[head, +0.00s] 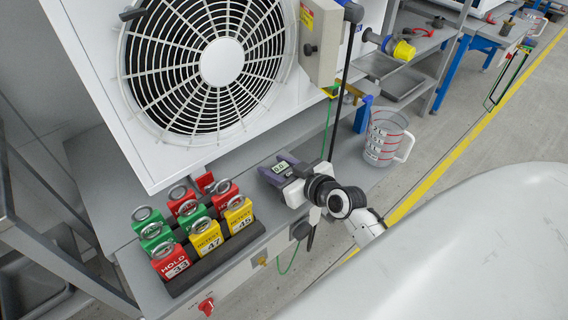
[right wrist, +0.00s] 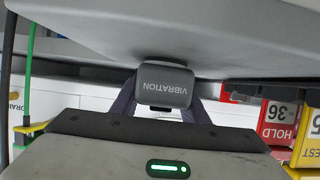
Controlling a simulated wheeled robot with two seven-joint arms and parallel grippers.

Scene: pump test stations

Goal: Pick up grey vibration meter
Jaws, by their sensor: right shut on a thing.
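The grey vibration meter (head: 281,168) is on the grey bench shelf in front of the fan unit, its small lit display facing up. In the right wrist view its end, marked VIBRATION (right wrist: 164,86), sits between my fingers. My right gripper (head: 290,178) is shut on the meter; the fingers show on both sides of it in the right wrist view. I cannot tell whether the meter touches the shelf. My left gripper is not in view.
A rack of red, green and yellow padlock-like tags (head: 215,249) stands left of the meter. A clear measuring jug (head: 385,138) stands to the right. The large fan unit (head: 215,65) rises behind. A green cord hangs near my gripper.

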